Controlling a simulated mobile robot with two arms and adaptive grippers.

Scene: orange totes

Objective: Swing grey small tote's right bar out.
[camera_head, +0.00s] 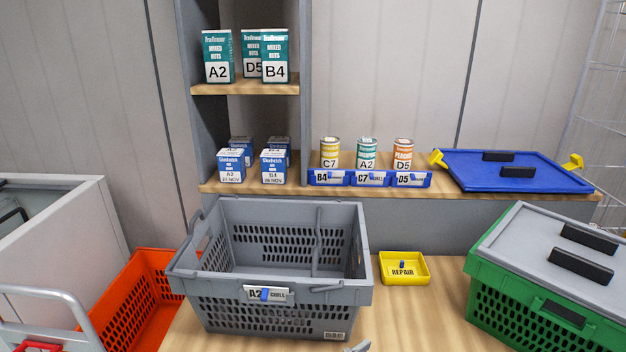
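The grey small tote (348,302) stands on the wooden worktop in the middle of the view, with an A2 CHILL label on its front. It looks empty. Its right bar (318,238) shows as a thin grey bar running from the back rim toward the front, inside the opening and left of the right wall. A small light grey tip (358,347) shows at the bottom edge, in front of the tote. It may be part of my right gripper; I cannot tell its opening. My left gripper is not in view.
A yellow REPAIR tray (404,270) lies right of the tote. A green tote (488,305) with a grey lid stands at the right. An orange tote (135,300) is at the left. A blue lid (460,172), cans and boxes are on shelves behind.

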